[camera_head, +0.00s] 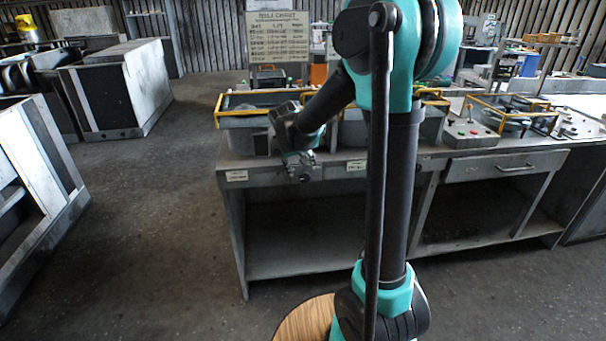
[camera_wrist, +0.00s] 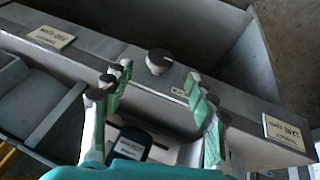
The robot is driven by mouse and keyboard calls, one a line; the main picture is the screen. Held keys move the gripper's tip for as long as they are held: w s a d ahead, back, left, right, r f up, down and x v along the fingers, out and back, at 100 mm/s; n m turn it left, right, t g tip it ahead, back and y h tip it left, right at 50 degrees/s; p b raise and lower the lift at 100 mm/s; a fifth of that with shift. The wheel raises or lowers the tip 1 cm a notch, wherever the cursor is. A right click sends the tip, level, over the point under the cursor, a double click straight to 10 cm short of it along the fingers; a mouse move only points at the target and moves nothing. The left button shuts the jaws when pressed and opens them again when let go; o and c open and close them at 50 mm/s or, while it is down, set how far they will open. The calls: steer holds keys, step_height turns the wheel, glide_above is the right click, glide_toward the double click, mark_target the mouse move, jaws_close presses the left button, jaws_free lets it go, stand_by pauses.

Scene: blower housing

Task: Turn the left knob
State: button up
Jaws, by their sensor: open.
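A dark round knob (camera_wrist: 158,62) with a light pointed top is on the grey front edge of the bench in the wrist view. My gripper (camera_wrist: 158,73) is open, with one green-padded finger on each side of the knob in the picture. No contact with the knob shows, and I cannot tell the remaining distance. In the head view my gripper (camera_head: 301,168) is in front of the bench's front edge, between two small labels. The knob cannot be made out clearly there. Only one knob shows in the wrist view.
One label plate (camera_head: 237,176) is on the bench edge left of my gripper, another (camera_head: 356,165) to its right. Yellow-framed housings (camera_head: 250,105) stand on the bench (camera_head: 290,180). A control box (camera_head: 468,133) is farther right. Open floor lies left of the bench.

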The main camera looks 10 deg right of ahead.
steer(key=v, duration=0.6)
steer(key=s+d+f+y, duration=0.1)
steer(key=s+f, duration=0.3)
steer(key=s, duration=0.4)
steer(key=s+d+f+y, duration=0.1)
steer(key=s+d+f, duration=0.3)
steer(key=s, duration=0.5)
steer(key=s+d+f, duration=0.2)
steer(key=s+f, duration=0.3)
steer(key=s, duration=0.4)
steer(key=shift+d+m+y, duration=0.15)
steer(key=shift+m+y, duration=0.15)
steer(key=shift+y, duration=0.1)
